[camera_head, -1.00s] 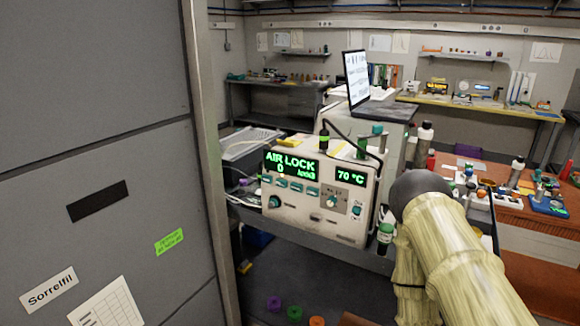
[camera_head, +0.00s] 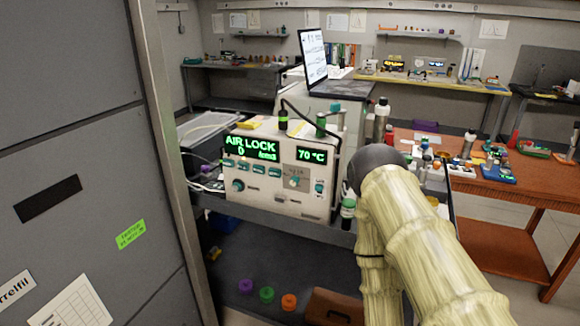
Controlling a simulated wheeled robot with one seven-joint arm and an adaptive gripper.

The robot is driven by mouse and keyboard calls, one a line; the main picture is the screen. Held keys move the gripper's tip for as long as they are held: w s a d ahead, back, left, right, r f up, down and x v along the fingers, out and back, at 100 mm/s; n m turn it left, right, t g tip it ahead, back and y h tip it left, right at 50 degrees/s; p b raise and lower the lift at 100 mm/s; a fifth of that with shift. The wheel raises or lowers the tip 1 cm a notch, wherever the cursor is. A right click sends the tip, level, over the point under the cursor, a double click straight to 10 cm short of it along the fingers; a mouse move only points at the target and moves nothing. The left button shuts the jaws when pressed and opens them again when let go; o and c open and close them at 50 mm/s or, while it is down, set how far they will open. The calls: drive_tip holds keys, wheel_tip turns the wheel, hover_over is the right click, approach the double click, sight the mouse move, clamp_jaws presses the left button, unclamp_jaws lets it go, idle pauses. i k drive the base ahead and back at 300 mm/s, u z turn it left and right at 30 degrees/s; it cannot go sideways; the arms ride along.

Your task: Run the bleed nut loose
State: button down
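The particle classifier (camera_head: 275,190) is a cream box on a dark bench, seen past the grey cabinet. Its green displays read "AIR LOCK 0" and "70 °C". Its front has teal knobs and a row of teal buttons. I cannot tell which part, if any, is the bleed nut; it may be hidden or too small. My arm (camera_head: 415,235) rises at the lower right, in front of the bench's right end. My gripper does not show.
A grey cabinet (camera_head: 75,150) fills the left side. A bottle with a green cap (camera_head: 347,213) stands right of the box, close to my arm. A laptop (camera_head: 340,88) stands behind. A cluttered red-brown table (camera_head: 500,190) is at right. Colored rings (camera_head: 267,294) lie below.

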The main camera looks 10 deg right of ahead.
sight(237, 187)
drive_tip(key=u, duration=0.3)
drive_tip(key=k, duration=1)
drive_tip(key=u, duration=1.55)
drive_tip(key=i, duration=0.85)
drive_tip(key=z, duration=0.85)
drive_tip(key=i, duration=0.75)
drive_tip(key=z, duration=0.85)
